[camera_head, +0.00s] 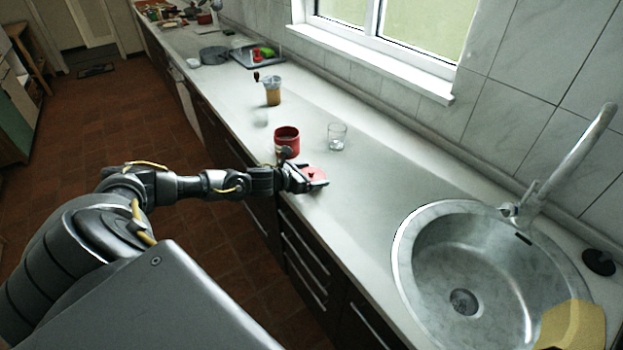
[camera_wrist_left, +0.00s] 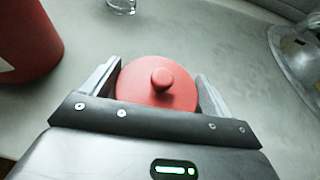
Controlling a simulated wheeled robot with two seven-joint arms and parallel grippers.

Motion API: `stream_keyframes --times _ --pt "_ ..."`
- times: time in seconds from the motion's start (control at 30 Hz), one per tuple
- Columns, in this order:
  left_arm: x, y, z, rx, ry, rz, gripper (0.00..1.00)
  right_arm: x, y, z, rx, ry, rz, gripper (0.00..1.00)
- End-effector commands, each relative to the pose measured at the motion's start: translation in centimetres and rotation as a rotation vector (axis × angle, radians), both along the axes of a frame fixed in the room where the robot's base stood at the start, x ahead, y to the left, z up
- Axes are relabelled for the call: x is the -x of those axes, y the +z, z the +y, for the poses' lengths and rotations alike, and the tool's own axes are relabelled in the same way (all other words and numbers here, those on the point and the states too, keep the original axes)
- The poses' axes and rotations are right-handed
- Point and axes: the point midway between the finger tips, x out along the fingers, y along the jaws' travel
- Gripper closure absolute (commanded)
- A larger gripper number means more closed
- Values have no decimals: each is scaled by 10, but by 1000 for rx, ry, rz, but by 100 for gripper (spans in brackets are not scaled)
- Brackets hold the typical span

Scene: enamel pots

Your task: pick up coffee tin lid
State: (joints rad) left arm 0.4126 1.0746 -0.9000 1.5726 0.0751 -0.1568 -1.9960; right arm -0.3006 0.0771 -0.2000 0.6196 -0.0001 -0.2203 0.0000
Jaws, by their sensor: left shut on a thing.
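The coffee tin lid (camera_wrist_left: 158,84) is a round red disc with a small red knob on top. In the left wrist view it sits between the two fingers of my left gripper (camera_wrist_left: 158,80), which is shut on it. In the head view my left gripper (camera_head: 318,178) is at the counter's front edge, and the lid (camera_head: 316,173) shows partly between its fingers. I cannot tell whether the lid touches the counter. The red coffee tin (camera_head: 287,143) stands just beyond the gripper, and its side shows at the left of the wrist view (camera_wrist_left: 25,40). My right gripper is not in view.
A clear glass (camera_head: 337,136) stands right of the tin. A coffee grinder (camera_head: 272,92) stands farther back, and a tray (camera_head: 256,62) with vegetables lies beyond it. The round sink (camera_head: 480,255) and its faucet (camera_head: 570,150) are at the right. The counter between glass and sink is clear.

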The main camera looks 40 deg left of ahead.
Motion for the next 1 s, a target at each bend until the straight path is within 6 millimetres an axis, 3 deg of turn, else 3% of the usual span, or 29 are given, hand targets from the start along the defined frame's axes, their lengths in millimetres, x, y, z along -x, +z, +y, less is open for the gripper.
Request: stream_keyframes --times 0.13,0.37,0.7,1.0 --pt "3 23 3 -5 -1 -4 36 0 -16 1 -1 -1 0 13" --pt "45 77 28 -10 -2 1 36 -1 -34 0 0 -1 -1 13" --pt "98 105 60 -7 -1 4 36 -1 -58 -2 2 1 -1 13" --pt "118 118 72 -1 0 1 36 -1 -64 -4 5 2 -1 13"
